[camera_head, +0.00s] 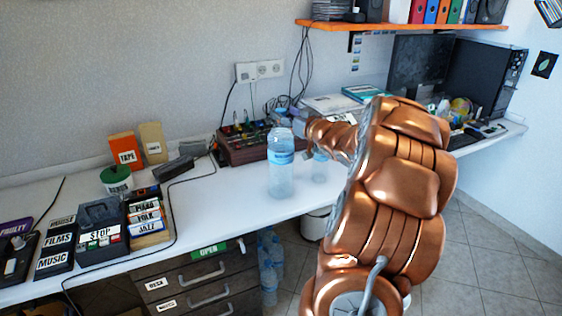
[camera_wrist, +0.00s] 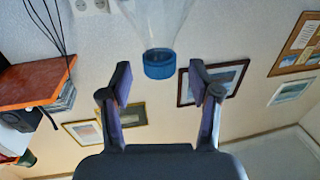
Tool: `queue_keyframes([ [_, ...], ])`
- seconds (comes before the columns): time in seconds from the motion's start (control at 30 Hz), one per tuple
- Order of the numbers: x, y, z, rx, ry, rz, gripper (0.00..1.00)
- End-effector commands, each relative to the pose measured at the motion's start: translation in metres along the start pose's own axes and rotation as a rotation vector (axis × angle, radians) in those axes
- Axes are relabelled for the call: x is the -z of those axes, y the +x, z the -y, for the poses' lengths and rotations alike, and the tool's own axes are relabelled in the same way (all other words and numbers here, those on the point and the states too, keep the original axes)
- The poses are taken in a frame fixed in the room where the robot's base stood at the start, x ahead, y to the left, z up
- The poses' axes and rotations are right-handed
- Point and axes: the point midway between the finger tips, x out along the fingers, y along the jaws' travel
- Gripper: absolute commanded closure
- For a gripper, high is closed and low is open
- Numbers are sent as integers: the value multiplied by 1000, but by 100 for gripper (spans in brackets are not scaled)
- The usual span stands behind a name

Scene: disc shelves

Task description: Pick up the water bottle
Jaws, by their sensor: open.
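A clear water bottle (camera_head: 281,165) with a blue label stands upright on the white desk. Another, smaller clear bottle (camera_head: 320,166) stands just right of it, partly beside my arm. My copper arm reaches in from the right, and my gripper (camera_head: 290,124) is around the top of the larger bottle, its fingers hard to make out there. In the wrist view, turned upside down, my gripper (camera_wrist: 158,90) is open with two purple-padded fingers. A blue bottle cap (camera_wrist: 159,64) shows just beyond the fingertips, roughly centred between them. I cannot tell whether the fingers touch the bottle.
A dark red device (camera_head: 243,149) with knobs sits behind the bottle. Labelled boxes (camera_head: 102,232) and a green-lidded tub (camera_head: 117,179) stand at the left. The desk in front of the bottle is clear.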

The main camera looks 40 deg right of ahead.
Motion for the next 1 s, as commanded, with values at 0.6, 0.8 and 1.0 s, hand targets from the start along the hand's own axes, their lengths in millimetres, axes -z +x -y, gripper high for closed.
queue_keyframes([
  [0.6,1,25,0,-1,-1,0,48],
  [0.8,1,25,0,-1,-1,0,69],
  [1.0,1,25,0,-1,-1,0,90],
])
